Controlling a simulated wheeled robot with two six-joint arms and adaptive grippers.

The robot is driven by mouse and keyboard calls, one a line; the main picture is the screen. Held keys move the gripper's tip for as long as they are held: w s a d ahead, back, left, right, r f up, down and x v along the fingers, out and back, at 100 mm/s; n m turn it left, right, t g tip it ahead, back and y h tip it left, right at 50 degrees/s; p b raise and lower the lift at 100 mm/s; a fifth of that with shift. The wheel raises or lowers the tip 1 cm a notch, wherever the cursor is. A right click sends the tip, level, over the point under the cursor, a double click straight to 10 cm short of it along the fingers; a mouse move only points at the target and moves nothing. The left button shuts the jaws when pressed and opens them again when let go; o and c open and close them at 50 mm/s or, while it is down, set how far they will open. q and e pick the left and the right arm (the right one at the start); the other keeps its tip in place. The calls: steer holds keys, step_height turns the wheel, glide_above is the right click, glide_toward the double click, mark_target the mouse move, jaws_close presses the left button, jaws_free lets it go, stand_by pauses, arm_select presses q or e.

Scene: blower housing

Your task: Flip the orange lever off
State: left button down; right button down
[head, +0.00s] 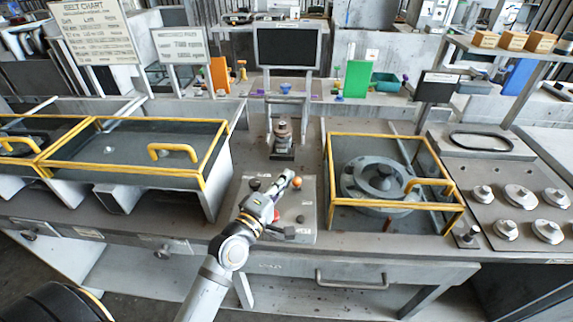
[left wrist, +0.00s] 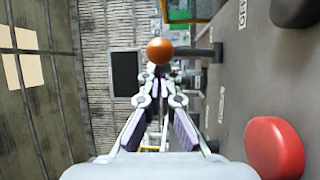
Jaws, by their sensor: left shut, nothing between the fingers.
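The orange lever's ball knob (head: 297,183) stands over the grey control panel (head: 306,212) in the middle of the bench. In the left wrist view the orange knob (left wrist: 160,50) sits just beyond my fingertips, and a dark rod runs from it toward the panel surface at the right. My left gripper (head: 290,177) reaches over the panel with its tip beside the knob. The left gripper (left wrist: 164,75) is shut with nothing between its fingers. I cannot tell whether it touches the knob. My right gripper is not in view.
A red button (left wrist: 275,148) and a black knob (head: 255,185) are on the same panel. Yellow-framed guards stand on both sides, the right one (head: 395,138) over a round housing (head: 380,185). A dark monitor (head: 288,47) stands behind.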

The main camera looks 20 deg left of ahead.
arm_select(q)
steer(key=v, duration=0.7)
steer(key=shift+s, duration=0.25)
stand_by(0.4)
